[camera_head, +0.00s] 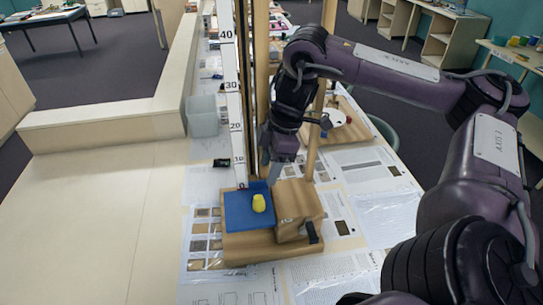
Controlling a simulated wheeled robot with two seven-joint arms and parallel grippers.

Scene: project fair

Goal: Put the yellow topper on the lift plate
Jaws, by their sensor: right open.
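The yellow topper (258,203) sits upright on the blue lift plate (238,214), toward the plate's right side. The plate is at the foot of a tall lift frame, beside a white measuring scale (234,105), and rests low over a wooden base (243,247). My right gripper (270,170) is just behind and above the plate, pointing down. It is open and apart from the topper. The fingertips are partly dark against the frame. My left gripper is not in view.
A wooden box (298,208) with a dark crank handle (313,232) stands right of the plate. The upright posts rise close to my right gripper. A grey bin (202,116) stands further back. Printed sheets cover the table. The pale surface at left is clear.

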